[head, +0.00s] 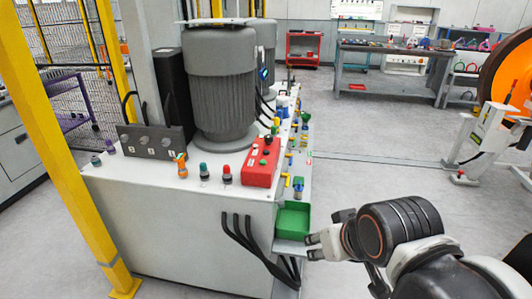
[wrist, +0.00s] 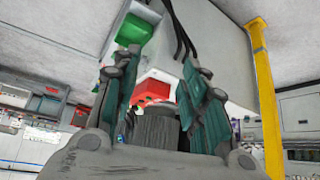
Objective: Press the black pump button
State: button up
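A red control box (head: 261,161) sits on top of the white cabinet (head: 180,215), in front of the large grey motor. Small dark round parts show on its top, one (head: 268,139) near its far end; I cannot tell which is the pump button. My gripper (head: 312,247) is in front of the cabinet's right side, below and to the right of the red box, and apart from it. In the wrist view my gripper's fingers (wrist: 160,62) are spread with nothing held.
A green tray (head: 293,220) is fixed on the cabinet's right side, close to my gripper. Green-topped (head: 203,171) and red-topped (head: 227,173) knobs stand left of the red box. A yellow post (head: 58,150) rises at left.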

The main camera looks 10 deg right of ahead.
jog(key=shift+c, duration=0.2)
grip_shut()
dwell(1.0)
